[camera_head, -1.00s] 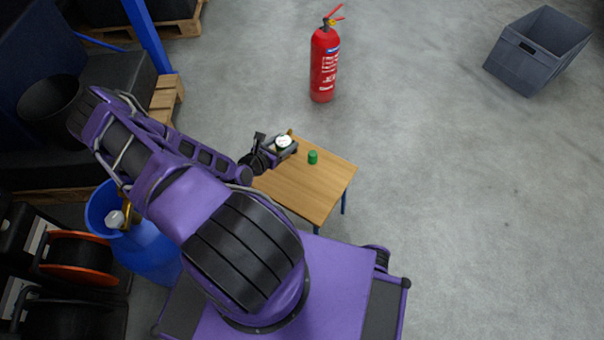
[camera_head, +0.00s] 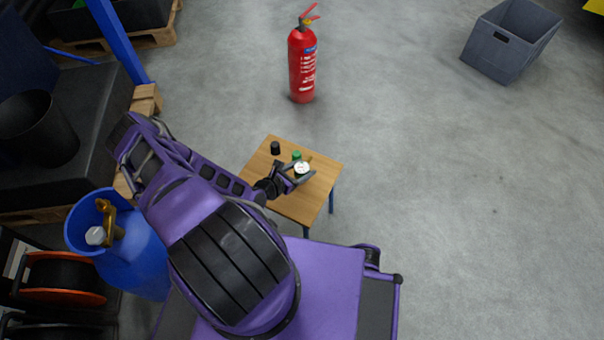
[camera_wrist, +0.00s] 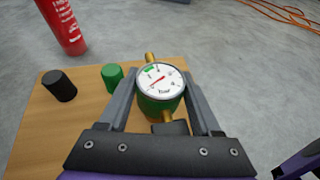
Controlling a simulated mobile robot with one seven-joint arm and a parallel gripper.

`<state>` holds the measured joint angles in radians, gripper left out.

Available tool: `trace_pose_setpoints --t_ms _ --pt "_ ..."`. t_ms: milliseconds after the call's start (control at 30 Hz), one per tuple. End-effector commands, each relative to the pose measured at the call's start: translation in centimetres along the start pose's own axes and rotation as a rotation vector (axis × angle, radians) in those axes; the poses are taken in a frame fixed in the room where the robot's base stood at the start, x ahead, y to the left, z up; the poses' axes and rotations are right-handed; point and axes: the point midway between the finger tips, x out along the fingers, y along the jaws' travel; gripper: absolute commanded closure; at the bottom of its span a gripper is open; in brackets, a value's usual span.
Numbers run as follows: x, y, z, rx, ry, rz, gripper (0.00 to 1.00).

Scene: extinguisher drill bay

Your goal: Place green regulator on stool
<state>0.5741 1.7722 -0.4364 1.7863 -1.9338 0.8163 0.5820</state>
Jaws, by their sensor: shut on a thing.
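The green regulator (camera_wrist: 160,98) has a white dial face and brass fittings, and its body is green below the dial. My gripper (camera_wrist: 160,105) is shut on it, with one finger on each side. In the head view the regulator (camera_head: 302,168) is over the right part of the wooden stool (camera_head: 283,201), with my gripper (camera_head: 296,176) around it. The stool top (camera_wrist: 40,140) also shows in the wrist view. I cannot tell whether the regulator touches the top.
A green cap (camera_wrist: 112,76) and a black cap (camera_wrist: 59,86) stand on the stool, the green one close to my left finger in the wrist view. A red extinguisher (camera_head: 302,65) stands behind. A blue cylinder (camera_head: 130,255) is at left, a grey crate (camera_head: 510,42) far right.

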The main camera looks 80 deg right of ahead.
Motion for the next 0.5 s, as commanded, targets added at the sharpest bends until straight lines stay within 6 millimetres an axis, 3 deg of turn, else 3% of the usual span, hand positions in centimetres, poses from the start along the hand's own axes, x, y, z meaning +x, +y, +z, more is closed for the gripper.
trace_pose_setpoints --t_ms 133,500 --pt "0.9 0.0 -2.0 0.0 -0.002 0.001 1.0" --pt "1.0 0.1 -2.4 0.0 -0.002 0.002 1.0"
